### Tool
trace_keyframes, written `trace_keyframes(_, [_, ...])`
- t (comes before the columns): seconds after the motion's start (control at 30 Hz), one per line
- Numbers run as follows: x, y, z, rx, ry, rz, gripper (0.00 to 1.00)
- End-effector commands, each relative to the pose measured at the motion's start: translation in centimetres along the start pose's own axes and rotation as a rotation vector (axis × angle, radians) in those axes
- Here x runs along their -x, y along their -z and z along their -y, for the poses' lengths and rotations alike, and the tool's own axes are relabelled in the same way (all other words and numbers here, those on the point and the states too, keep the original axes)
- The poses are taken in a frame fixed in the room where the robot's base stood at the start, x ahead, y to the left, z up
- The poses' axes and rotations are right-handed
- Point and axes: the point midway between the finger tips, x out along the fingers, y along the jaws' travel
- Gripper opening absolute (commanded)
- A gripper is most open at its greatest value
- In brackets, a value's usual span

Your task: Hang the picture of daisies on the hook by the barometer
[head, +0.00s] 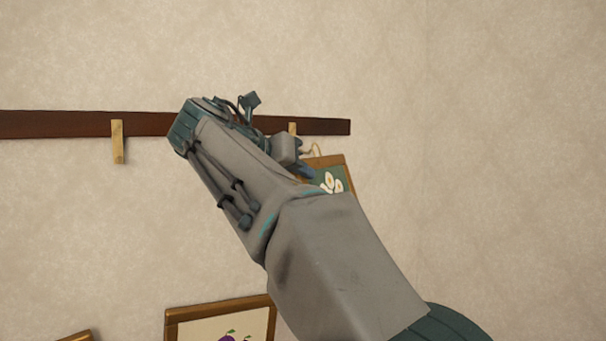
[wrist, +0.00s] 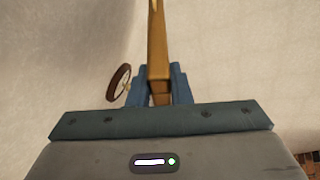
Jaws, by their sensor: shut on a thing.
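My gripper (head: 304,172) is shut on the edge of a wooden-framed picture, partly hidden behind my arm. The picture (head: 343,171) shows white petals on green, seemingly the daisies, and looks tilted. A pale cord loop (head: 315,149) stands at its top, near a wooden hook (head: 292,128) on the dark rail. I cannot tell whether cord and hook touch. In the wrist view the frame (wrist: 157,45) stands between the blue fingers of my gripper (wrist: 161,85). A round brown-rimmed thing (wrist: 117,82), perhaps the barometer, shows left of the fingers.
The dark rail (head: 60,124) runs along the patterned wall and bears another wooden hook (head: 118,142) at left, with nothing on it. Below is a framed picture with a purple subject (head: 190,313), and a frame corner (head: 76,337). The wall at right is bare.

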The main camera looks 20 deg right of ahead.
Motion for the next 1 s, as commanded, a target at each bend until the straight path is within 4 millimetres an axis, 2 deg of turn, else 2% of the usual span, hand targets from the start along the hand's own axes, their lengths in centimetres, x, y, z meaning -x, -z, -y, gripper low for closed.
trace_keyframes(0.4, [-0.8, -0.9, -2.3, 0.000, 0.000, 0.000, 0.00])
trace_keyframes(0.6, [-1.1, -0.8, -3.1, 0.000, 0.000, 0.001, 0.00])
trace_keyframes(1.0, [-1.4, -0.5, -3.6, -0.001, 0.000, 0.001, 0.00])
